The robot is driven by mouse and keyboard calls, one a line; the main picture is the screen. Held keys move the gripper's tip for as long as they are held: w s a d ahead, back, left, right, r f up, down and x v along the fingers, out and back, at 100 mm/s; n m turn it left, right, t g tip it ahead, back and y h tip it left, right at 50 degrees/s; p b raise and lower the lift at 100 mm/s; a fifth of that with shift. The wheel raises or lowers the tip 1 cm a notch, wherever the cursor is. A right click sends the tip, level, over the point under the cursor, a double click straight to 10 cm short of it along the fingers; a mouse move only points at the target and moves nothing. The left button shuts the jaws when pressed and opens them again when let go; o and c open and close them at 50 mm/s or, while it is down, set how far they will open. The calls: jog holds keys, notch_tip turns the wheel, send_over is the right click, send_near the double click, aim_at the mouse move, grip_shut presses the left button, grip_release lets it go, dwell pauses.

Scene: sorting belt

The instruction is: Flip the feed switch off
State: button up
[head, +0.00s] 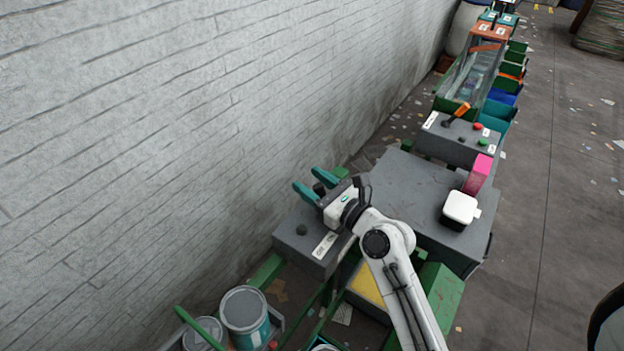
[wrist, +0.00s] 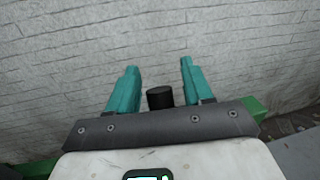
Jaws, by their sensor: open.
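A grey box (head: 290,250) with a white label (head: 325,245) stands by the wall; the label is too small to read. A dark round knob (head: 301,230) sits on its top. My gripper (head: 314,186) is above the far end of this box, its two teal fingers apart and pointing toward the wall. In the wrist view a short black cylinder (wrist: 160,97) shows between the open fingers (wrist: 156,85), with gaps on both sides. A second grey box (head: 455,140) farther back carries an orange-handled lever (head: 457,114). I cannot tell which control is the feed switch.
A grey table (head: 405,185) beside my arm holds a white block (head: 461,207) and a pink piece (head: 478,175). Red (head: 478,127) and green (head: 483,142) buttons are near the lever. Paint cans (head: 245,308) stand at lower left. The brick wall (head: 200,130) is close; floor at right is open.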

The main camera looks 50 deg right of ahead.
jog(key=shift+w, duration=0.1)
jog(key=shift+c, duration=0.4)
grip_shut()
